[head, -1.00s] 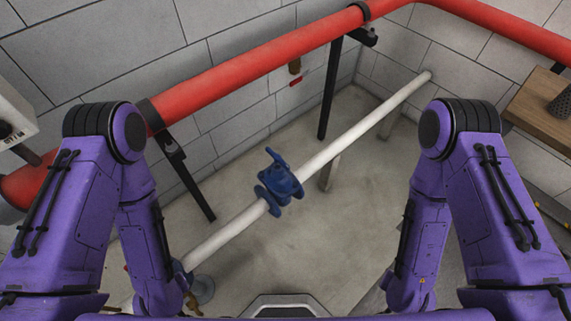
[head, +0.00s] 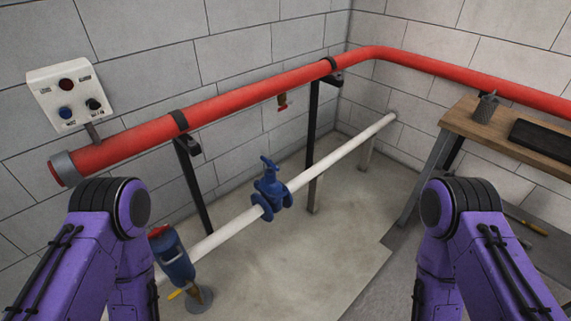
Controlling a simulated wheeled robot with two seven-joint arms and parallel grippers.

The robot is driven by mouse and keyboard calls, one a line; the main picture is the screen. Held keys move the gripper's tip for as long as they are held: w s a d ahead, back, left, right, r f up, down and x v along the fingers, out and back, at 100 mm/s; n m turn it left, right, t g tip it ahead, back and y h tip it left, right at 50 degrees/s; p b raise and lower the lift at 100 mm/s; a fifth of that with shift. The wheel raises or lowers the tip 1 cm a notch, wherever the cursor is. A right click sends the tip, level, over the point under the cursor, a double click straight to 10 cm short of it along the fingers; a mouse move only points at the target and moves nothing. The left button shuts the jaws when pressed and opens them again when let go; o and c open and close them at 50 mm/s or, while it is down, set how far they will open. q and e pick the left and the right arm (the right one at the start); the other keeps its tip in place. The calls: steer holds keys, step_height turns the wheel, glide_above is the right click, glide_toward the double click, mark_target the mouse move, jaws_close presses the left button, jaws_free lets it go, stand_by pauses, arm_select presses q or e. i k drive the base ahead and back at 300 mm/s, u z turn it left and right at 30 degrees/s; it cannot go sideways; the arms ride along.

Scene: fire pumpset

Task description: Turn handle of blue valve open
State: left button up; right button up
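The blue valve (head: 270,191) sits on a white pipe (head: 325,167) that runs low along the wall, near the middle of the head view. Its blue handle (head: 269,163) is on top of the valve body. My two purple arms come in at the lower left and lower right, both well short of the valve. Neither gripper shows; both are below the frame edge.
A thick red pipe (head: 250,92) on black supports runs along the wall above the valve. A blue device with a red top (head: 173,258) stands at lower left. A control box (head: 70,92) is on the left wall. A wooden workbench (head: 480,124) stands at right. The middle floor is clear.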

mark_target(269, 163)
steer(key=z, duration=0.75)
steer(key=i, duration=1.3)
steer(key=u, duration=0.5)
